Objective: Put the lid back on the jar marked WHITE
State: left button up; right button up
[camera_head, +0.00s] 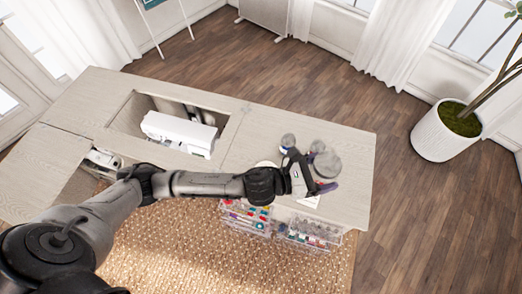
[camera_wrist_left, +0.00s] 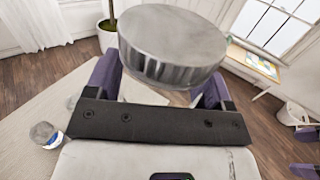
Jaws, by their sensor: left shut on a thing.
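My left gripper (camera_head: 308,170) is above the right part of the cabinet top and is shut on a thick round grey metal lid (camera_wrist_left: 172,45). The lid also shows between the fingers in the head view (camera_head: 327,163). A pale patch shows under the lid in the left wrist view; I cannot tell whether it is jar glass. A small jar (camera_wrist_left: 45,135) with a grey top and bluish label stands at the left of the wrist view. A small grey-topped jar (camera_head: 288,140) stands behind the gripper in the head view. No WHITE marking is readable.
A white sewing machine (camera_head: 180,132) sits in the cabinet's opening, left of my gripper. Clear drawers of coloured items (camera_head: 245,216) stand at the cabinet's front. A white plant pot (camera_head: 446,132) is on the floor at right. The cabinet's right end (camera_head: 354,150) is bare.

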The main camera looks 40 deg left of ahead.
pick_arm(q)
jog(key=w+a+f+n+t+y+b, duration=0.1)
jog(key=w+a+f+y+b, duration=0.1)
jog(key=w+a+f+b, duration=0.45)
jog(key=w+a+f+n+t+y+b, duration=0.1)
jog(key=a+f+n+y+b, duration=0.15)
jog(key=f+b, duration=0.65)
jog(key=w+a+f+n+t+y+b, duration=0.1)
jog(key=w+a+f+b, duration=0.3)
jog(key=a+f+b, duration=0.3)
jog(key=w+a+f+n+y+b, duration=0.2)
jog(key=w+a+f+y, duration=0.1)
jog(key=a, duration=0.6)
jog(key=w+a+f+n+t+y+b, duration=0.1)
jog(key=w+a+f+n+y+b, duration=0.1)
jog(key=a, duration=0.8)
notch_tip(320, 180, down, 2)
jog(key=w+y+b, duration=0.1)
jog(key=y, duration=0.1)
jog(key=shift+w+y, duration=0.35)
jog(key=shift+w, duration=0.05)
jog(key=shift+n, duration=0.25)
notch_tip(320, 180, down, 6)
jog(key=b, duration=0.3)
jog(key=shift+f, duration=0.15)
